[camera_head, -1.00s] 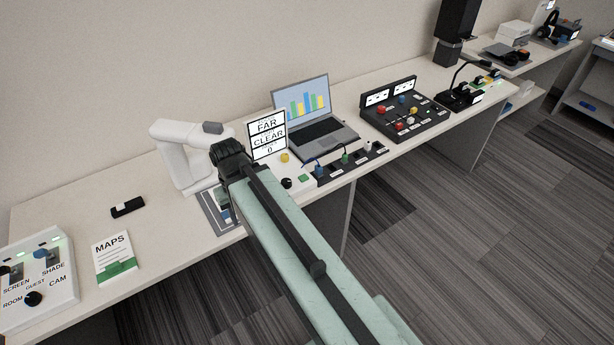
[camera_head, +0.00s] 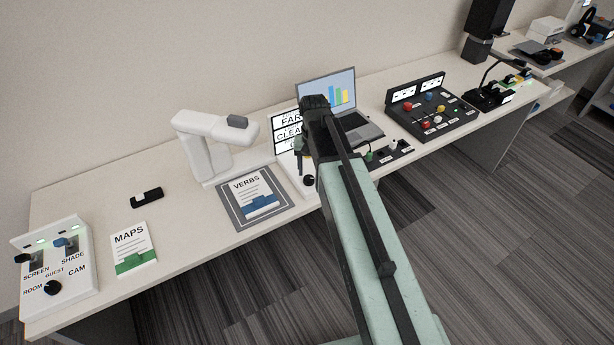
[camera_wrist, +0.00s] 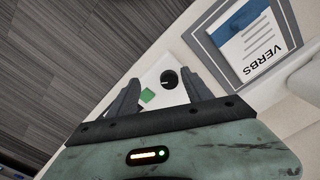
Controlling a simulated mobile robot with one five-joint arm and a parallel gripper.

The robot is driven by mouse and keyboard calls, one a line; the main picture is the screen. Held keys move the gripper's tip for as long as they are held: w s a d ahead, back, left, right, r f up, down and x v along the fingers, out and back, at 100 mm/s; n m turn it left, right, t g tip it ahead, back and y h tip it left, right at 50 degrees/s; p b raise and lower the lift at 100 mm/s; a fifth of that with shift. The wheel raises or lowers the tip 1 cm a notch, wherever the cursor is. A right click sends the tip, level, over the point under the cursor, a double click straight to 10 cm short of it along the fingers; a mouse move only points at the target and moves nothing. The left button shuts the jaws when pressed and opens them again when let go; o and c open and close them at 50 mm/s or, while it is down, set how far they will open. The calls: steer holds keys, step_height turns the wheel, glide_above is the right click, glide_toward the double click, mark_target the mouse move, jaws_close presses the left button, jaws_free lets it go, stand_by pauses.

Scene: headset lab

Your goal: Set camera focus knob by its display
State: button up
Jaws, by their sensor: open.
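A white control box with a black round knob (camera_head: 308,180) stands near the bench's front edge. In the wrist view the knob (camera_wrist: 169,77) shows between the finger lines of my gripper (camera_wrist: 159,66), beside a green button (camera_wrist: 147,95). My gripper is open and empty, above the box; whether it touches the knob cannot be told. The box's upright display (camera_head: 286,133) reads FAR at the top and CLEA… in the middle; my arm hides its right part, and the lowest line is partly hidden. Any label by the knob is not readable.
A white document camera (camera_head: 215,145) and a grey mat (camera_head: 226,208) with a VERBS booklet lie left of the box. A laptop (camera_head: 338,92), a strip of small plugs and a button console (camera_head: 430,112) stand right. A MAPS booklet and a switch box (camera_head: 60,300) are far left.

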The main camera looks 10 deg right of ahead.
steer(key=m, duration=0.1)
glide_above(309, 178)
step_height(309, 178, down, 8)
steer(key=b, duration=0.8)
steer(key=shift+s, duration=0.1)
steer(key=shift+r, duration=0.1)
